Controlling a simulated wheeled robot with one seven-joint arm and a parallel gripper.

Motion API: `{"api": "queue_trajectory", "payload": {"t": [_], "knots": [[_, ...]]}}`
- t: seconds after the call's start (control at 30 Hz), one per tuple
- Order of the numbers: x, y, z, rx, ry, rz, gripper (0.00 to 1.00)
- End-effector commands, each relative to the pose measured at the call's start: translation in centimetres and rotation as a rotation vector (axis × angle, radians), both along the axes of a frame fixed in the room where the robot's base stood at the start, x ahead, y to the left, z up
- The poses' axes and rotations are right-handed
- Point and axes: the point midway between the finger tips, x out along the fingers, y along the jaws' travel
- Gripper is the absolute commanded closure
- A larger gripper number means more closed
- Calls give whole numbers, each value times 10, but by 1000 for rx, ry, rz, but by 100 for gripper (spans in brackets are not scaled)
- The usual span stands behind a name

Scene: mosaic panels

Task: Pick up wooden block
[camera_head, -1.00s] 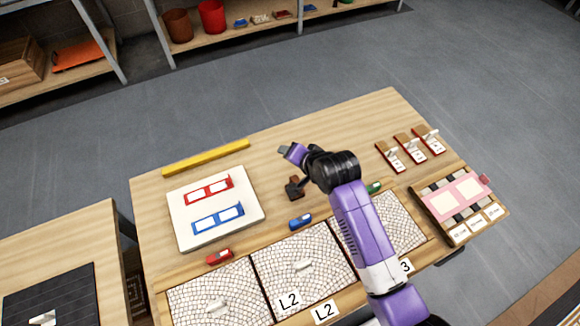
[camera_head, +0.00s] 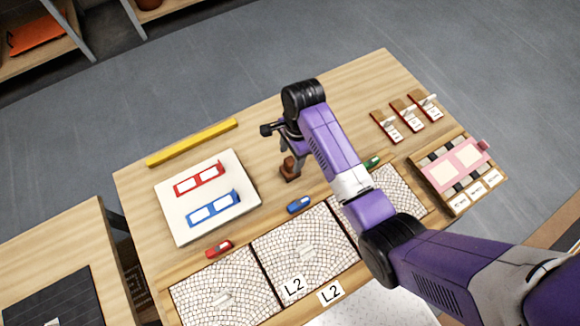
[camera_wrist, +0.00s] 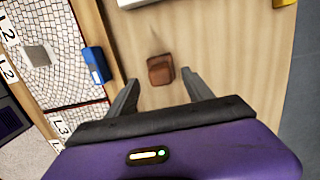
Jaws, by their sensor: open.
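The wooden block (camera_head: 288,172), small and brown, sits on the bare table top right of the white board. In the wrist view the block (camera_wrist: 160,70) is a reddish-brown piece with a darker top face. My gripper (camera_wrist: 159,79) is open, with one finger to each side of the block in that picture. The fingers do not appear to touch it, and the height between them and the block is hard to judge. In the head view my gripper (camera_head: 296,160) points down over the block and partly covers it.
Left of the block is a white board (camera_head: 174,222) with red and blue frames, and behind it a yellow bar (camera_head: 192,142). Mosaic panels (camera_head: 295,240) line the front, with a blue piece (camera_head: 300,205) near the block. Small stands (camera_head: 403,117) are at right.

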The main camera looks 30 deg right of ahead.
Motion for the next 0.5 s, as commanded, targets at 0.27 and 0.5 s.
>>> {"api": "queue_trajectory", "payload": {"t": [0.27, 0.5], "knots": [[0, -1, -36, 0, 1, 1, 40], [1, 2, -56, 0, -2, 2, 40]]}}
